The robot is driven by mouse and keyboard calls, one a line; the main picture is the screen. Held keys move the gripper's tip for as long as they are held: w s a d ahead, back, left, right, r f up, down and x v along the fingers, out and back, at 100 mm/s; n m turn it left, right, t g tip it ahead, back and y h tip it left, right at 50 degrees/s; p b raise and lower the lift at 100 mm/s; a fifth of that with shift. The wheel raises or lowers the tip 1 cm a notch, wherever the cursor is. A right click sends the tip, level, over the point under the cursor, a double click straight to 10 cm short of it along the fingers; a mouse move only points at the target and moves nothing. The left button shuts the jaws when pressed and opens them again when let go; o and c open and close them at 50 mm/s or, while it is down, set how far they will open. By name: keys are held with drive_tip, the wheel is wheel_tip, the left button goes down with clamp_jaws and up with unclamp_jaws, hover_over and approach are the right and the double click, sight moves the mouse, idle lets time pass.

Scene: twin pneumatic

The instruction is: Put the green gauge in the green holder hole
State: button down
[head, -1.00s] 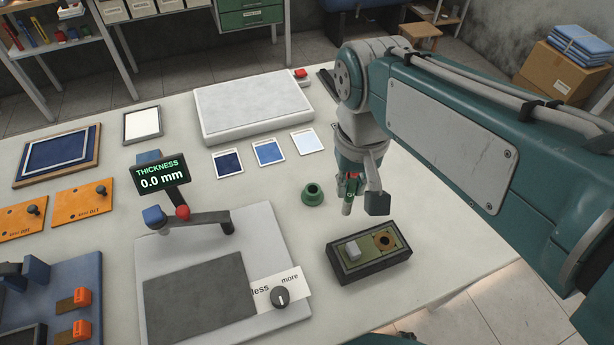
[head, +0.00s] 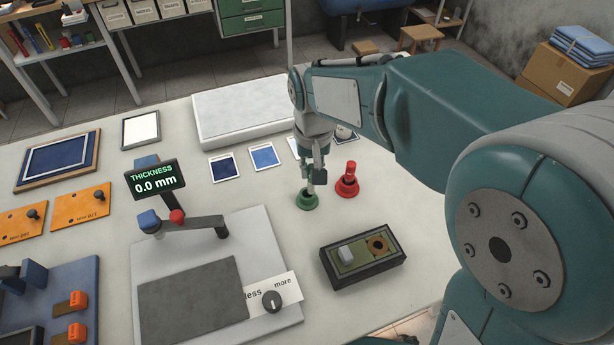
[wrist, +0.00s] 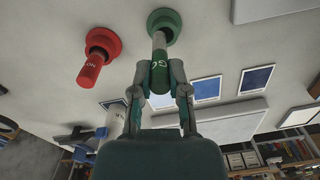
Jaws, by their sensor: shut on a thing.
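The green gauge, with a green handle and a pale grey pin, is held upright between the fingers of my gripper (head: 311,178). In the wrist view my gripper (wrist: 160,88) is shut on the handle of the green gauge (wrist: 160,72). The pin points at the green holder (head: 307,203), a round flanged ring on the table. In the wrist view the pin end meets the middle of the green holder (wrist: 164,16). I cannot tell how deep the pin sits in the hole.
A red gauge (head: 349,170) stands in a red holder (head: 347,188) just right of the green one. A dark box (head: 330,273) with a block and a bored part lies in front. The thickness stand (head: 190,226) is to the left.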

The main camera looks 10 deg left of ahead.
sight(309, 179)
drive_tip(key=shift+w+f, duration=0.1)
drive_tip(key=shift+f, duration=0.15)
drive_tip(key=f, duration=0.1)
drive_tip(key=a+f, duration=0.1)
drive_tip(key=f, duration=0.1)
drive_tip(key=shift+f, duration=0.25)
drive_tip(key=shift+w+a+f, duration=0.1)
drive_tip(key=shift+a, duration=0.25)
drive_tip(key=c, duration=0.8)
unclamp_jaws()
drive_tip(key=shift+d, duration=0.1)
drive_tip(key=shift+o, duration=0.9)
drive_tip(key=shift+d, duration=0.4)
drive_tip(key=shift+a+r, duration=0.1)
drive_tip(key=shift+r, duration=0.1)
